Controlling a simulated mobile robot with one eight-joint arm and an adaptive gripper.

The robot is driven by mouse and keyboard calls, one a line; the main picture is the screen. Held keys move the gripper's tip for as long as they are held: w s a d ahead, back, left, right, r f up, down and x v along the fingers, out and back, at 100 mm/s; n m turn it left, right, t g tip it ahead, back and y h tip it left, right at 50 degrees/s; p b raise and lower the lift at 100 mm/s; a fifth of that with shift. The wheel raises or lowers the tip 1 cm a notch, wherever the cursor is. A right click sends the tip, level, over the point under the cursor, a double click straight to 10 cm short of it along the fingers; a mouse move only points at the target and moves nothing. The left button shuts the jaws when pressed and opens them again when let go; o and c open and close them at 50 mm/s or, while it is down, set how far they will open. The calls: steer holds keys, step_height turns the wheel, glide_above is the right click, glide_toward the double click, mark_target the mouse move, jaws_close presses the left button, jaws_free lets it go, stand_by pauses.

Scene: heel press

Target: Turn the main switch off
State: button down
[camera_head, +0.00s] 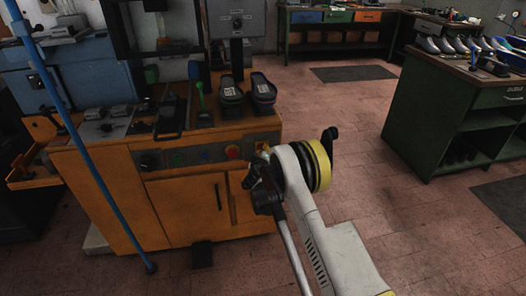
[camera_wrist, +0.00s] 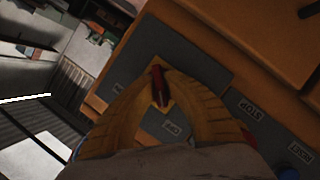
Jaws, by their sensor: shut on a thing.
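The main switch is a red handle (camera_wrist: 158,84) on a yellow plate on a grey panel, in the middle of the wrist view. My gripper (camera_wrist: 160,92) has its two yellow fingers shut on the red handle, one on each side. A label that seems to read OFF (camera_wrist: 171,128) lies just below the handle. Which position the switch is in, I cannot tell. In the head view my gripper (camera_head: 258,182) is at the right end of the orange machine's (camera_head: 187,207) front panel, and the arm hides most of the switch there.
The panel also carries a red button (camera_head: 233,152), a green button (camera_head: 178,159) and a dark knob (camera_head: 149,161). Two dark shoes (camera_head: 263,92) stand on the machine top. A blue pole (camera_head: 85,160) stands at left. A green bench (camera_head: 455,115) is at right, with clear floor between.

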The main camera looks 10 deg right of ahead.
stand_by(0.3)
steer(key=c, duration=1.5)
jaws_free()
steer(key=v, duration=1.2)
steer(key=shift+r, duration=0.1)
